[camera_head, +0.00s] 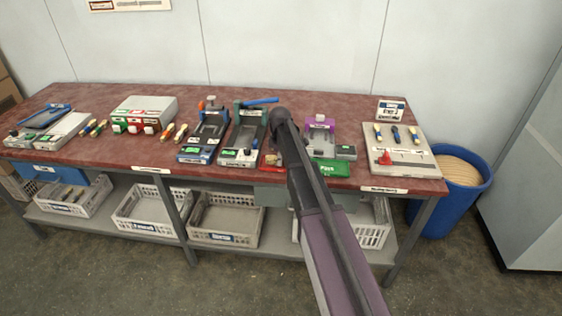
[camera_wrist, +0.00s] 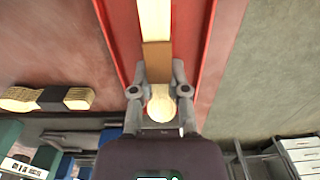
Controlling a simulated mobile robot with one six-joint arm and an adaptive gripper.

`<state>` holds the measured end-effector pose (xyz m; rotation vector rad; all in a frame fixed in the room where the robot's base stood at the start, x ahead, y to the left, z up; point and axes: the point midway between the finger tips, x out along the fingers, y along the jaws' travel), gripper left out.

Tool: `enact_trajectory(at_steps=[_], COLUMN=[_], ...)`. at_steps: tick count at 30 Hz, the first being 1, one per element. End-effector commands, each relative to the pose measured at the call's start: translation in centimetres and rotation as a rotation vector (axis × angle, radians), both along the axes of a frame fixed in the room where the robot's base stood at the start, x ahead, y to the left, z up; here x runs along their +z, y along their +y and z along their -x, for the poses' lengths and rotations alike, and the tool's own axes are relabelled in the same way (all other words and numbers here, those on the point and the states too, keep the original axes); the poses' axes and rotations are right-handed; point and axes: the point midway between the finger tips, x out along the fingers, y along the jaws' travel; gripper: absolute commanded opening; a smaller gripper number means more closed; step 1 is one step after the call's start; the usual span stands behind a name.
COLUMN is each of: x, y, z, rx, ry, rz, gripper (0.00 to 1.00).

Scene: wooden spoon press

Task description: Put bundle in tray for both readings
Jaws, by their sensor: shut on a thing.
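In the wrist view my gripper (camera_wrist: 160,92) is shut on a pale wooden bundle (camera_wrist: 156,55) with a brown band. The bundle lies lengthwise between the walls of a long red tray (camera_wrist: 208,50). I cannot tell whether it rests on the tray floor. In the head view my arm hides the bundle and most of the red tray (camera_head: 268,161); the gripper is hidden there too. A green tray (camera_head: 331,168) lies just right of my arm, with lettering that seems to read "Pass".
Press-like fixtures (camera_head: 205,135) stand left of my arm, and a purple-topped one (camera_head: 319,135) stands right. A grey board (camera_head: 402,153) with several banded bundles lies at the table's right. A blue bin (camera_head: 455,190) stands beyond the table. Another banded bundle (camera_wrist: 47,99) shows in the wrist view.

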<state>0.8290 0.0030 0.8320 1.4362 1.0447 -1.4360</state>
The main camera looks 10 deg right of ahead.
Motion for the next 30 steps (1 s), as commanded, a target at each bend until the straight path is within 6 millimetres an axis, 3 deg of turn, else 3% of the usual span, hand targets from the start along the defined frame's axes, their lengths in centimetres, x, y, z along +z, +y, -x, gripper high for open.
enact_trajectory(at_steps=[9,10,13,30], x=[-0.42,-0.33,-0.28,0.16], y=[0.00,0.00,0.00,-0.03], z=[0.01,0.00,0.00,0.00], rx=[0.000,0.000,0.000,0.000], ry=[0.000,0.000,0.000,0.000], rz=[0.000,0.000,0.000,0.000], gripper=[0.00,0.27,0.55,0.55])
